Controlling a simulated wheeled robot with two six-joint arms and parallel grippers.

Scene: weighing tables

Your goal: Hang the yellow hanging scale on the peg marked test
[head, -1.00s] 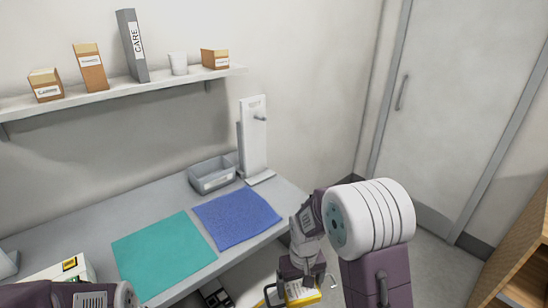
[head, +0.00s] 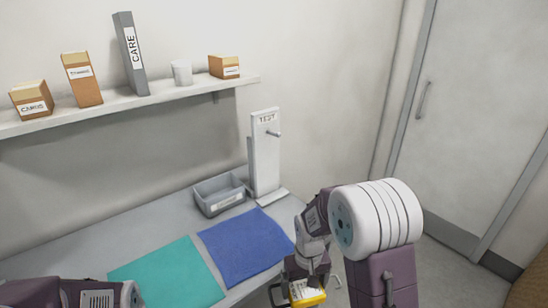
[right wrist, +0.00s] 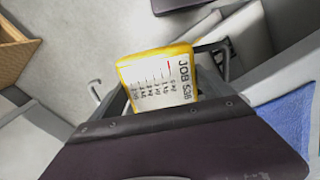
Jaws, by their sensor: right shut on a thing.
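The yellow hanging scale (head: 307,292) is in my right gripper (head: 305,284), at the bottom of the head view, in front of the table's near right edge. In the right wrist view the scale (right wrist: 158,80) shows a white face with "JOB 53B" and lines of small print. Thin metal parts stick out at its sides. The right gripper is shut on it; the fingertips are largely hidden. The peg (head: 273,134) juts from a white upright stand marked TEST (head: 265,155) at the table's back right; it is bare. Only part of my left arm shows, at bottom left, and its gripper is out of view.
A grey bin (head: 220,196) stands just left of the stand. A blue mat (head: 245,245) and a teal mat (head: 167,277) lie on the grey table. A wall shelf (head: 150,101) holds boxes, a binder and a cup. A door (head: 463,120) is at right.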

